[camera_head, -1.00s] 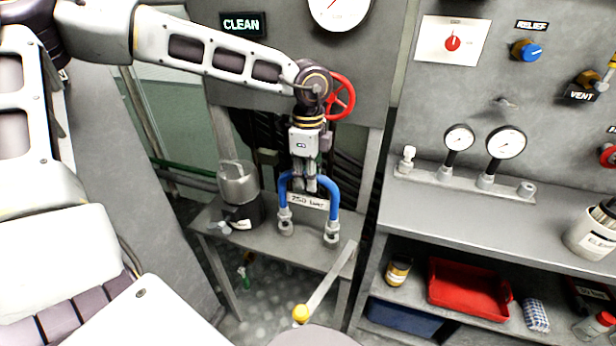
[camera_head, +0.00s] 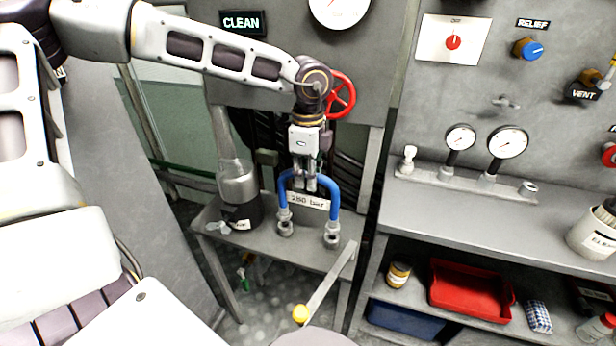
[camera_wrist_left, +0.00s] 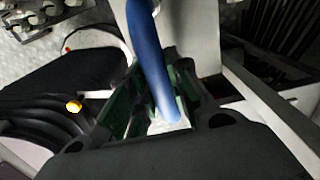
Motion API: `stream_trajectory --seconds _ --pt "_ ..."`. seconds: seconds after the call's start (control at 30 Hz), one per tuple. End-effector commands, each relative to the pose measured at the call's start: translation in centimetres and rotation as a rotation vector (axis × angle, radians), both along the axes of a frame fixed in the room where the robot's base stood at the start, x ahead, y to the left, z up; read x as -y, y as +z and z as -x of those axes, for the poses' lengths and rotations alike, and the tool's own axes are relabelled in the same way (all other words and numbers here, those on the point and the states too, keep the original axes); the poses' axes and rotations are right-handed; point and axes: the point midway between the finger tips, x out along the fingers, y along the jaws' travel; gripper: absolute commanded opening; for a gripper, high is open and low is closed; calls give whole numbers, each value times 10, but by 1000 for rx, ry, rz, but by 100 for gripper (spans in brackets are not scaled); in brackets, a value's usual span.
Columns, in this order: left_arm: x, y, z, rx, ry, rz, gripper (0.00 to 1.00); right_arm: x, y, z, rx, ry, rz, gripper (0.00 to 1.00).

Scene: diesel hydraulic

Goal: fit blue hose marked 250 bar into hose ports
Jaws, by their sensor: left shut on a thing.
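The blue hose (camera_head: 334,198) is an inverted U with a white tag reading about 250 bar. My left gripper (camera_head: 305,186) is shut on the top of its bend, pointing down. In the left wrist view the hose (camera_wrist_left: 152,65) runs between the dark fingers (camera_wrist_left: 165,122). Grey fittings, the left one (camera_head: 284,222) and the right one (camera_head: 331,234), stand on the grey bench (camera_head: 270,250) under the hose's two ends. The ends meet or hang just above them; I cannot tell whether they are seated. My right gripper is not in view.
A grey and black canister (camera_head: 240,200) stands close left of the hose. A red handwheel (camera_head: 341,95) is behind my left wrist. A yellow-knobbed lever (camera_head: 301,314) juts out in front. Gauges (camera_head: 507,142) and a red tray (camera_head: 470,290) are at right.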

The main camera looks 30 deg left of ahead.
Motion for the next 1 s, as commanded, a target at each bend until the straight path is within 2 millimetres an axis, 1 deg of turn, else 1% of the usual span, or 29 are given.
stream_trajectory --seconds 0.47,1.0 --pt "0 1 0 1 0 0 0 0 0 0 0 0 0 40" --pt "0 0 0 1 -1 0 0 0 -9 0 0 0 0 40"
